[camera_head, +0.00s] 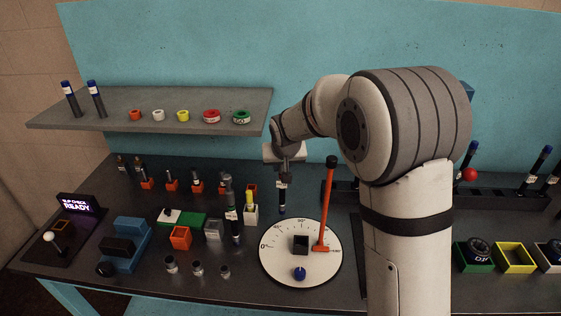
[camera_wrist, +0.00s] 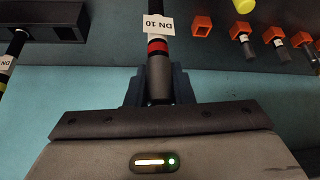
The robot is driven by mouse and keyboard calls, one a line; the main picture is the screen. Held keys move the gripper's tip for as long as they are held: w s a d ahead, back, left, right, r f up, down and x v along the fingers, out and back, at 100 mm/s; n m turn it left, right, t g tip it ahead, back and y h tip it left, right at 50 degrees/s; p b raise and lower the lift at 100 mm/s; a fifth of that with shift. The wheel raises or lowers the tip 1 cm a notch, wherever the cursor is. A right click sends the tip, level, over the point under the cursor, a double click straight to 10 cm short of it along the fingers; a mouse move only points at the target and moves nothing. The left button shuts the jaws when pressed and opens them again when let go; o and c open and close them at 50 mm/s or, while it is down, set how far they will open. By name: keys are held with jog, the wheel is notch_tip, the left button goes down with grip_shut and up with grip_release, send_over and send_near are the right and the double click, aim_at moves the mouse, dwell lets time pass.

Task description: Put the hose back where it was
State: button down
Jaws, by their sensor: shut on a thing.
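My gripper (camera_head: 284,160) is shut on a dark hose (camera_head: 282,196) with a white label. The hose hangs upright below the jaws over the back of the bench, behind the round dial. Whether its lower end touches anything is hard to tell. In the wrist view the jaws (camera_wrist: 160,90) grip the end of the hose (camera_wrist: 158,72), which has a red band and a label reading DN 10. A black rack with holes (camera_wrist: 68,26) is at the upper left there, with another labelled hose (camera_wrist: 14,50) beside it. An empty-looking orange socket (camera_wrist: 201,26) is at the upper right.
The white dial (camera_head: 275,262) with an upright orange lever (camera_head: 327,200) stands in front of the hose. Orange sockets (camera_head: 171,185) line the bench's back left. A shelf (camera_head: 190,104) holds colored rings. More hoses (camera_head: 537,170) stand at right. My arm hides the bench's middle right.

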jog(key=shift+w+a+f+p, duration=0.1)
jog(key=shift+w+f+p, duration=0.25)
jog(key=shift+w, duration=0.3)
jog(key=shift+w+a+f+p, duration=0.1)
jog(key=shift+w+f+p, duration=0.25)
jog(key=shift+w, duration=0.3)
jog(key=shift+f, duration=0.1)
jog(key=c, duration=1.3)
grip_release()
jog(key=shift+o, duration=0.2)
jog(key=b+v, duration=0.2)
jog(key=v, duration=1)
jog(key=shift+r+b, duration=0.25)
jog(key=shift+b, duration=0.15)
